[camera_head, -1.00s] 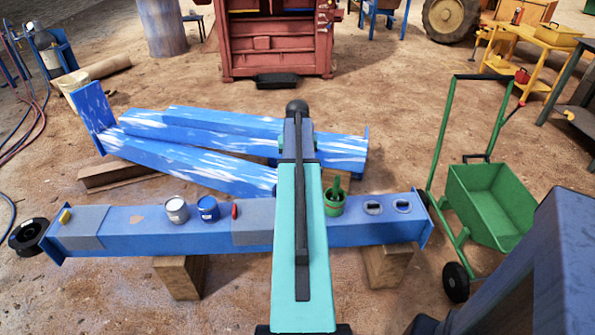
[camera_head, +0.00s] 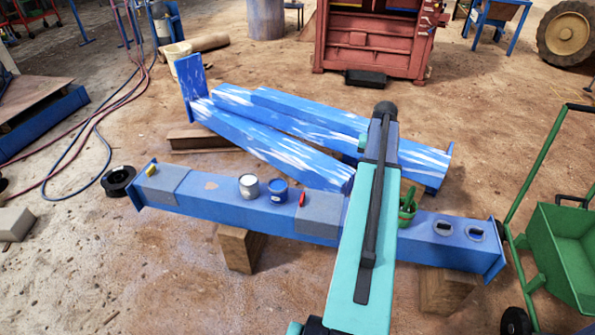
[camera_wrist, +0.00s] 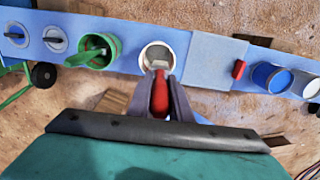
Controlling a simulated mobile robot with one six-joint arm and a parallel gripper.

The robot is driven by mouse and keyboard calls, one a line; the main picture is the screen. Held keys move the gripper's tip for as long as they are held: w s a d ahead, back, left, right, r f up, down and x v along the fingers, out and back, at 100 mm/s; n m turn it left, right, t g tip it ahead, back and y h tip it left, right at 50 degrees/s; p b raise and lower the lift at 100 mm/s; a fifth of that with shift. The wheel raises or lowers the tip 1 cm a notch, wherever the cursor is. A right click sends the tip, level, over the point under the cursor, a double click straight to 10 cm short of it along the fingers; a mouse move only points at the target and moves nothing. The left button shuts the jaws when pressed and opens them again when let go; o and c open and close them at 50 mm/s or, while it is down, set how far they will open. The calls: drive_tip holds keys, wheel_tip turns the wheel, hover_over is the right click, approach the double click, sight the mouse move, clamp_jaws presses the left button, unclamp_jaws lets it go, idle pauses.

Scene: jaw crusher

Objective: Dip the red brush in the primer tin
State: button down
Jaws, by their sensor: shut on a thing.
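In the wrist view my gripper (camera_wrist: 160,100) is shut on the red brush (camera_wrist: 159,92), whose red handle stands between the fingers. Just beyond the fingertips is an open round tin (camera_wrist: 145,50) with a pale rim and grey inside; no label shows, but it may be the primer tin. The brush's far end overlaps the tin's near edge; I cannot tell whether it is inside or above. In the head view my arm hides gripper, brush and this tin.
The tin stands on a blue beam (camera_head: 255,213) on wooden blocks. Beside it are a green pot (camera_head: 406,213) and a grey patch (camera_head: 320,213). Farther left are a red object (camera_head: 302,198), a blue tin (camera_head: 278,192) and a white tin (camera_head: 249,187). A green cart (camera_head: 565,250) stands right.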

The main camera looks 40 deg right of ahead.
drive_tip(key=w+a+r+n, duration=0.3)
drive_tip(key=w+a+n, duration=0.1)
drive_tip(key=w+a, duration=0.75)
drive_tip(key=w+a+r+n, duration=0.35)
drive_tip(key=w+a, duration=0.55)
drive_tip(key=a, duration=0.5)
drive_tip(key=w+a+r+n, duration=0.2)
drive_tip(key=a+n, duration=0.2)
drive_tip(key=a, duration=1.2)
drive_tip(key=w+a+r+n, duration=0.2)
drive_tip(key=a+n, duration=0.3)
drive_tip(key=a, duration=1.1)
drive_tip(key=shift+w+a+r, duration=0.2)
drive_tip(key=shift+w+r, duration=0.15)
drive_tip(key=shift+r, duration=0.25)
drive_tip(key=shift+s, duration=0.1)
